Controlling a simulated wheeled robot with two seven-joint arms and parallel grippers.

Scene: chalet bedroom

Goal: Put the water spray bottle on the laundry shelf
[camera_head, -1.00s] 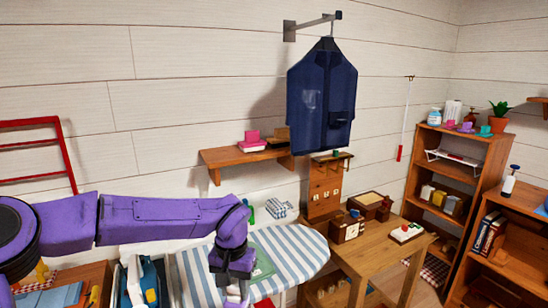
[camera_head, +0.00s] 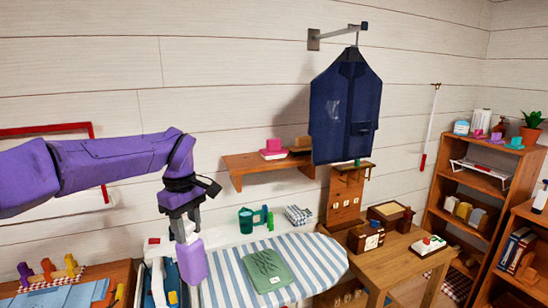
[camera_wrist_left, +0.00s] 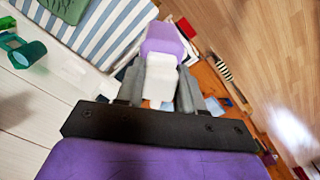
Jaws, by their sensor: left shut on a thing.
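My left gripper (camera_head: 181,222) points down and is shut on the water spray bottle (camera_head: 192,262), which has a purple body. The bottle hangs upright above the left end of the striped ironing board (camera_head: 225,285). In the left wrist view, the grey fingers press on the bottle's white upper part (camera_wrist_left: 160,82), and its purple body (camera_wrist_left: 162,40) lies beyond them. The wooden wall shelf (camera_head: 238,160) is up and to the right of the gripper, with a pink-and-white item and a brown item on it. My right gripper is not in view.
A folded green cloth (camera_head: 266,270) lies on the ironing board. A green cup (camera_head: 246,220) and a checked cloth (camera_head: 298,215) are behind it. A dark blue garment (camera_head: 345,110) hangs right of the wall shelf. A wooden table (camera_head: 405,268) and bookcase (camera_head: 440,190) stand right.

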